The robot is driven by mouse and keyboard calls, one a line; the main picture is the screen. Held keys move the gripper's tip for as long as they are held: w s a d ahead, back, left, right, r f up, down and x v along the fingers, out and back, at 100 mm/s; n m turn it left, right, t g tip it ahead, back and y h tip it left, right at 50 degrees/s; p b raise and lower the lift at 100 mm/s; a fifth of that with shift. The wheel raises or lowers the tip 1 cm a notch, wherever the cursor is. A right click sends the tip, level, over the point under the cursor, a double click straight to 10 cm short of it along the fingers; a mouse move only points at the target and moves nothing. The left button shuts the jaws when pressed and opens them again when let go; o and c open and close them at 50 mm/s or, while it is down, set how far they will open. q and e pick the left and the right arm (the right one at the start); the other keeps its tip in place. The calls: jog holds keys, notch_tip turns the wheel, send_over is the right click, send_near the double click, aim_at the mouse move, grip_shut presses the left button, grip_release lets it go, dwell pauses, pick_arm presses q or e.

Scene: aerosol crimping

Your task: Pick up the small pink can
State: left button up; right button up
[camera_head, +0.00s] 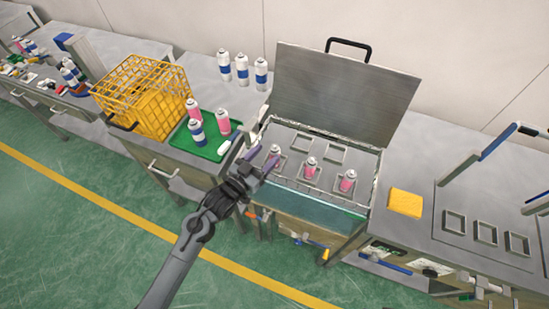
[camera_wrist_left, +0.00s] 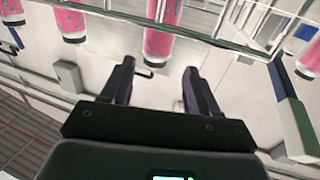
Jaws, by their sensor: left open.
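Three small pink cans with pale tops stand in holders in an open metal box: a left one (camera_head: 274,151), a middle one (camera_head: 310,168) and a right one (camera_head: 348,180). My left gripper (camera_head: 263,160) is open and empty at the box's left front, close beside the left can. In the left wrist view, a speckled pink can (camera_wrist_left: 160,30) is ahead between the open fingers, beyond their tips. Other pink cans show to its left (camera_wrist_left: 72,20) and right (camera_wrist_left: 309,58). The can tops are cut off there. My right gripper is not in view.
The box's lid (camera_head: 345,90) stands raised behind the cans. A green tray (camera_head: 178,142) with pink and blue cans lies left, beside a yellow crate (camera_head: 140,88). Blue-and-white cans (camera_head: 242,68) stand behind. A yellow block (camera_head: 405,203) lies right of the box.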

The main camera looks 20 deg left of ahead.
aim_at(272, 150)
pick_arm(q)
jog(key=shift+d+x, duration=0.15)
jog(key=shift+x, duration=1)
jog(key=shift+d+x, duration=0.15)
jog(key=shift+x, duration=1.05)
jog(key=shift+s+r, duration=0.15)
jog(key=shift+r, duration=0.05)
grip_shut()
